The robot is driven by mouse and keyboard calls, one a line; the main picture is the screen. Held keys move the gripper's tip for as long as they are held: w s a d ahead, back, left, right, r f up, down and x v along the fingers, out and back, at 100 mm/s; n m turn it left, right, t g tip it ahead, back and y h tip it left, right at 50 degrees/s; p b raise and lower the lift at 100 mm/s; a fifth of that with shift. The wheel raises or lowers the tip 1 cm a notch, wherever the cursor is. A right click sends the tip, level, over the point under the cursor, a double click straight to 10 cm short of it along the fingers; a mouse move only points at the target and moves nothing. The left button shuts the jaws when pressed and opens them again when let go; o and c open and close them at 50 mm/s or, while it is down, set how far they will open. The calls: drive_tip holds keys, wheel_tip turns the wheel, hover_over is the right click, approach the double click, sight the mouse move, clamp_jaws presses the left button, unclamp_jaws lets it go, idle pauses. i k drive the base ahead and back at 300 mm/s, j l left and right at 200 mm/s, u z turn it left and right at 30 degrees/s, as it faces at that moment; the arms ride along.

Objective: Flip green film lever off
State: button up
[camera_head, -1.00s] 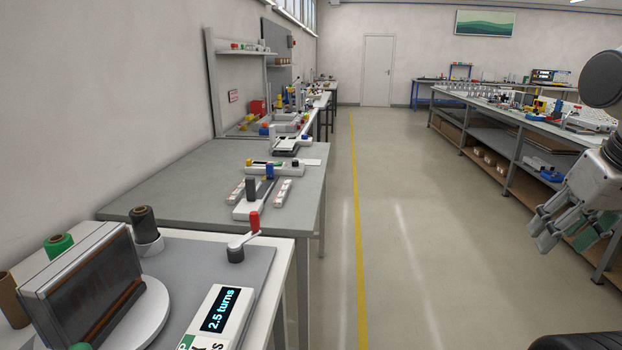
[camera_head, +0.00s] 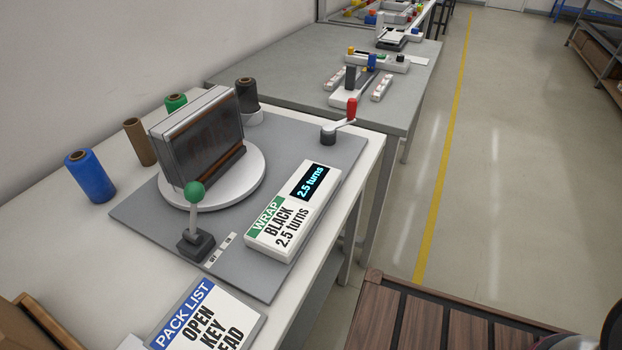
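The green film lever (camera_head: 195,194) stands on the grey board at the near left of the station. It has a round green knob, a pale shaft and a dark square base (camera_head: 196,246). The shaft looks close to upright; which position it is set to I cannot tell. A small white label strip (camera_head: 221,249) with tiny OFF and ON marks lies just right of the base. My gripper is not in this view.
Behind the lever, a turntable (camera_head: 251,184) carries a dark-wrapped block (camera_head: 203,140). A display box (camera_head: 290,212) reads "WRAP BLACK 2.5 turns". A red-handled crank (camera_head: 351,108), film rolls (camera_head: 90,176) and a pack list sign (camera_head: 207,315) surround it. A brown slatted surface (camera_head: 430,320) is at the lower right.

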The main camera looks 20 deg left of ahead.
sight(193, 192)
drive_tip(key=i+l, duration=0.1)
drive_tip(key=l, duration=0.3)
drive_tip(key=i+l, duration=0.1)
drive_tip(key=l, duration=0.35)
drive_tip(key=l+u, duration=0.2)
drive_tip(key=u, duration=2.15)
drive_tip(key=i+z, duration=0.1)
drive_tip(key=i, duration=0.2)
